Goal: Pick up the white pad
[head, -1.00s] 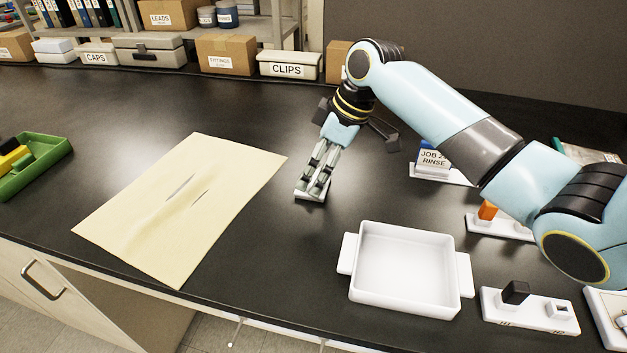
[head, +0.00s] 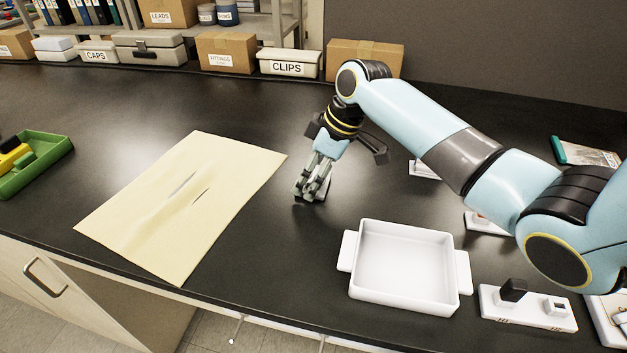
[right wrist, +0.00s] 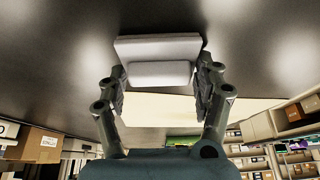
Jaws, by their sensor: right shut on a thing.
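The white pad (right wrist: 158,50) shows in the right wrist view as a flat plate with a raised block, between the two fingers. My right gripper (right wrist: 160,85) is shut on its block. In the head view the right gripper (head: 311,192) points down over the black bench, between the cream sheet and the white tray. There the fingers mostly hide the pad, and I cannot tell whether it touches the bench. My left gripper is not in view.
The cream sheet (head: 150,220) lies left of the gripper. An empty white tray (head: 405,265) stands to the right front. A white fixture with a black block (head: 527,307) is right of the tray. A green tray (head: 40,170) is far left; boxes (head: 290,64) line the back.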

